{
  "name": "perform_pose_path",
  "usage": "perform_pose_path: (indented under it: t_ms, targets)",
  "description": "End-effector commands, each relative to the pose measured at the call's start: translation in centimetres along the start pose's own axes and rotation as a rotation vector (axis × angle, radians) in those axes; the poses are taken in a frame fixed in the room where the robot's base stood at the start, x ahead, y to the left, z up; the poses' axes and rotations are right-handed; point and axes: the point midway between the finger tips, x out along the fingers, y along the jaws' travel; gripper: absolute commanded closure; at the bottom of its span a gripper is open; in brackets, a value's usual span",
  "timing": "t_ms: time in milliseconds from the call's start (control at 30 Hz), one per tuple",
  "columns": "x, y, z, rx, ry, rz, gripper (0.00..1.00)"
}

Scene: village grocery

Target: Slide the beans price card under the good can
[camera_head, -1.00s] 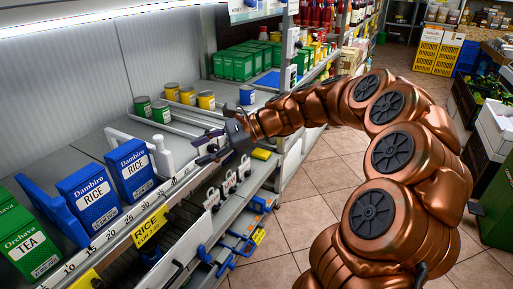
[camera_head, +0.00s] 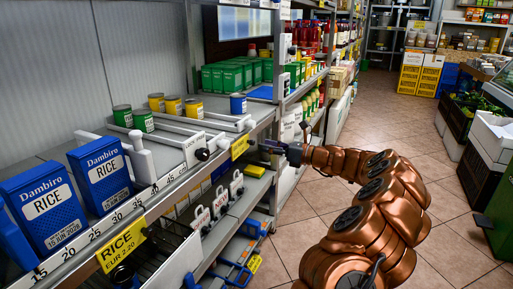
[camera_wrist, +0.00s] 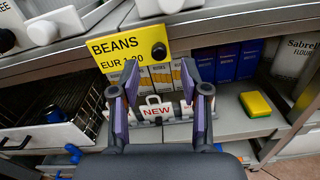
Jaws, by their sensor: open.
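The yellow BEANS price card (camera_wrist: 112,48) hangs on the shelf's front edge in the wrist view, with a black knob (camera_wrist: 159,52) at its right. In the head view the card (camera_head: 240,147) is partly seen, left of my gripper (camera_head: 268,147). My gripper (camera_wrist: 161,72) is open and empty, its fingertips just below and right of the card; I cannot tell if they touch it. On the upper shelf stand green cans (camera_head: 143,122), yellow cans (camera_head: 194,108) and a blue can (camera_head: 238,104). I cannot tell which is the good can.
Rice boxes (camera_head: 100,174) stand at left, with a yellow RICE card (camera_head: 122,244) below. The lower shelf holds a NEW sign (camera_wrist: 136,114) and a yellow sponge (camera_wrist: 257,104). The aisle floor at right is clear.

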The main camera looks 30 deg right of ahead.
Motion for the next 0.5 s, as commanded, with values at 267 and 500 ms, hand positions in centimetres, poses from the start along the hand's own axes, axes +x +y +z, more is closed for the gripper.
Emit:
perform_pose_path:
  t_ms: [267, 500]
  targets:
    - [3.6, 0.1, -0.2, -0.002, 0.000, 0.004, 0.54]
    - [4.5, 0.0, 0.0, -0.001, 0.000, 0.000, 0.54]
